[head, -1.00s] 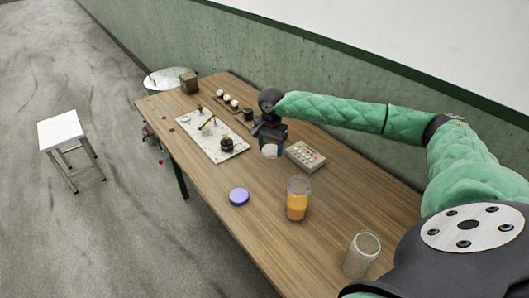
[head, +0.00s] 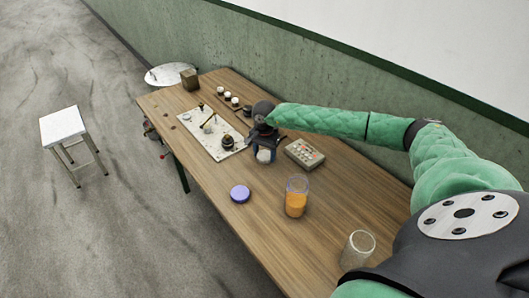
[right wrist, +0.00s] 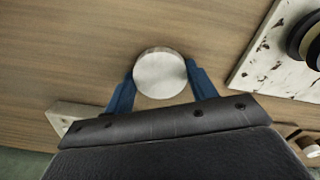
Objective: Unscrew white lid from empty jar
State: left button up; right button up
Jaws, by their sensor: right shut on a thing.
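My right gripper (head: 263,150) is at the far part of the table, pointing down. In the right wrist view its two blue fingers (right wrist: 161,76) are shut on the round white lid (right wrist: 160,72), one on each side. The lid also shows as a pale spot below the gripper in the head view (head: 264,156). I cannot tell whether it touches the table. The empty clear jar (head: 358,250) stands upright at the near right, apart from the gripper, with no lid on it. My left gripper is not in view.
An open jar with orange contents (head: 297,196) and a purple lid (head: 240,194) stand mid-table. A button box (head: 304,154) is right of the gripper. A white speckled board (head: 208,134) with parts is to the left. The table (head: 250,225) is clear near its front.

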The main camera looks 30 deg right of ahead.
aim_at(264, 155)
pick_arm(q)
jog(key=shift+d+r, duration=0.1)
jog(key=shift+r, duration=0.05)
pick_arm(e)
jog(key=shift+f, duration=0.15)
jog(key=o, duration=1.1)
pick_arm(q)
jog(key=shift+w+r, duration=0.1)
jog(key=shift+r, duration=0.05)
pick_arm(e)
jog(key=shift+r, duration=0.35)
jog(key=shift+r+b, duration=0.25)
jog(key=shift+b, duration=0.05)
jog(key=shift+r, duration=0.35)
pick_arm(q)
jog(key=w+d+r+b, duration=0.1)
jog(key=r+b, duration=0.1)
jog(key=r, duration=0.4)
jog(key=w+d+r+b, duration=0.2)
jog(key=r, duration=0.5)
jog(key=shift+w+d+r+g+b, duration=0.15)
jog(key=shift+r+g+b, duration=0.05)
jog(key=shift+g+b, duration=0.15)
pick_arm(e)
jog(key=shift+r, duration=5.2)
